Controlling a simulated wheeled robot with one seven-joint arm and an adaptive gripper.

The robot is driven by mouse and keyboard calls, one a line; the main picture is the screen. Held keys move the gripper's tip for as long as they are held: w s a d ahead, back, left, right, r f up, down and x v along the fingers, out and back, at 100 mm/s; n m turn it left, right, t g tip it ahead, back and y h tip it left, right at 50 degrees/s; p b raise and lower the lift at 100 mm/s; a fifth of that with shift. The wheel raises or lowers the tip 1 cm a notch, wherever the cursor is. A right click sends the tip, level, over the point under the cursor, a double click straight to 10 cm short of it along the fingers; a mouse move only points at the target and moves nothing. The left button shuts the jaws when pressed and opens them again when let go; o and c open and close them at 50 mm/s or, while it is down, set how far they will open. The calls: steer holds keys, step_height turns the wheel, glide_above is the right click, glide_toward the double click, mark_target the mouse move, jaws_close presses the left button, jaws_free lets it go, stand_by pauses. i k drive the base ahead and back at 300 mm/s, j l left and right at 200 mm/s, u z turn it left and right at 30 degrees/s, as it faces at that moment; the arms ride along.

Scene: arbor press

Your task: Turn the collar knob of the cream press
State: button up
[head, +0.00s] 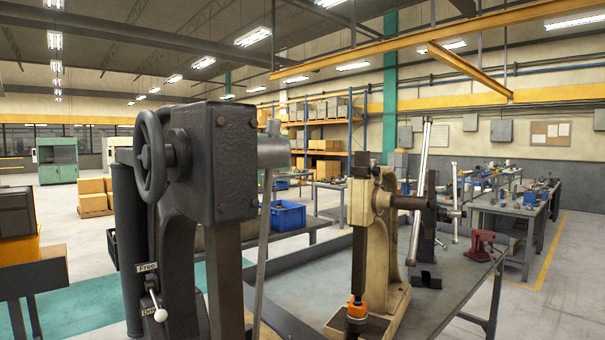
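The cream press (383,245) stands on the grey bench at the middle right, with a dark vertical ram (359,235) on its front. An orange collar (357,309) sits around the lower end of the ram, with a dark round piece (356,326) just under it. I cannot make out a separate knob on the collar. A dark shaft (408,202) sticks out to the right from the press head, by a long, slightly tilted silver bar (420,190). My gripper is not in view.
A large dark press (222,165) with a handwheel (150,157) fills the near left-centre. A slanted grey bar (263,230) stands between it and the cream press. A smaller black press (427,245) and a red tool (482,244) stand on the bench (440,295). Bare bench top lies right of the cream press.

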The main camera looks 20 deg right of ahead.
mark_target(376, 171)
steer(key=z, duration=0.75)
steer(key=i+z, duration=0.1)
